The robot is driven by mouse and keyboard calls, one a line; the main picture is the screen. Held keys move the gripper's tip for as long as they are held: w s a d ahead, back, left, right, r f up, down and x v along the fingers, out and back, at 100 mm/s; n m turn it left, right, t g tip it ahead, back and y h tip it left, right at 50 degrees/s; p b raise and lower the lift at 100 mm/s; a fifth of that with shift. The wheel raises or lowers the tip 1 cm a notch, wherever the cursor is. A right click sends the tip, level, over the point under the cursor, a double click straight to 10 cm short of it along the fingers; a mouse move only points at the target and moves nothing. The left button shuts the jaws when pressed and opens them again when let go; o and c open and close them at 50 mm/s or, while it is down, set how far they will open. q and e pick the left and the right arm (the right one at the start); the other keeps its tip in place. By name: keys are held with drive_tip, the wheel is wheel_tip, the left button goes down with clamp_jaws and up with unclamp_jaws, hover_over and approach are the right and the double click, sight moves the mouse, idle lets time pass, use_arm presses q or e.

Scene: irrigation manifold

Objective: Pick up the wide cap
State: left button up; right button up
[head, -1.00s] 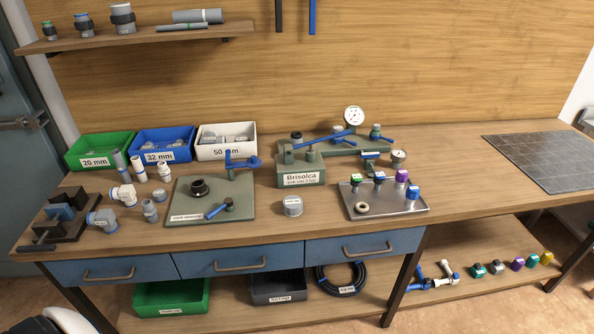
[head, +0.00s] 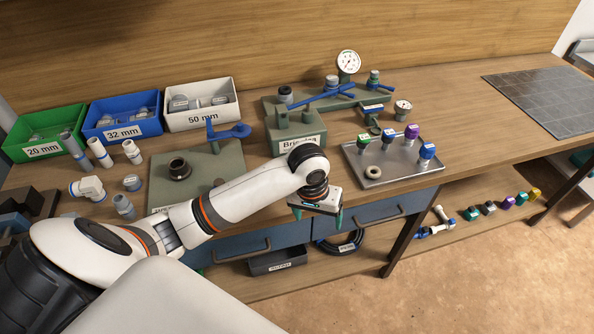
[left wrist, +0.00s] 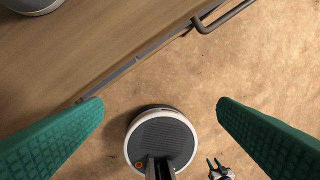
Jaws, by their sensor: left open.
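The wide cap is a low, round grey piece; in the head view my left arm hides it. A rounded grey piece, apparently this cap (left wrist: 34,4), is cut off at the top left corner of the left wrist view. My left gripper (head: 317,215) points down near the bench's front edge, fingers apart. In the left wrist view its green fingers (left wrist: 160,103) are open with nothing between them, over the floor just off the bench edge. The cap lies beyond the left finger, apart from it. A small gripper-like part with green tips, probably my right gripper (left wrist: 219,170), shows far below.
A green board (head: 165,165) with fittings lies left of my forearm. A metal tray (head: 400,172) with coloured valves lies to the right, and a green test block (head: 297,137) behind. A drawer handle (left wrist: 222,14) sticks out at the front.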

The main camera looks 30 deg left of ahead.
use_arm(q)
drive_tip(key=w+a+r+n, duration=0.1)
drive_tip(key=a, duration=0.1)
drive_tip(key=w+a+r+n, duration=0.1)
drive_tip(key=w+a+r, duration=0.1)
drive_tip(key=shift+w+r+g+y, duration=0.15)
drive_tip(key=shift+g+y, duration=0.15)
drive_tip(key=w+a+r+n, duration=0.4)
drive_tip(key=a+r+n, duration=0.1)
drive_tip(key=a+r, duration=0.25)
drive_tip(key=shift+g+y, duration=0.3)
drive_tip(key=shift+g, duration=0.1)
wheel_tip(320, 180, down, 5)
drive_tip(key=shift+w+f+p, duration=0.1)
drive_tip(key=shift+p, duration=0.3)
drive_tip(key=f, duration=0.4)
drive_tip(key=f+p, duration=0.1)
drive_tip(key=f, duration=0.1)
drive_tip(key=shift+w+f, duration=0.2)
drive_tip(key=shift+w, duration=0.1)
use_arm(e)
drive_tip(key=shift+a+r, duration=0.65)
drive_tip(key=shift+r, duration=0.3)
use_arm(q)
drive_tip(key=c, duration=1.1)
use_arm(e)
drive_tip(key=shift+a, duration=0.1)
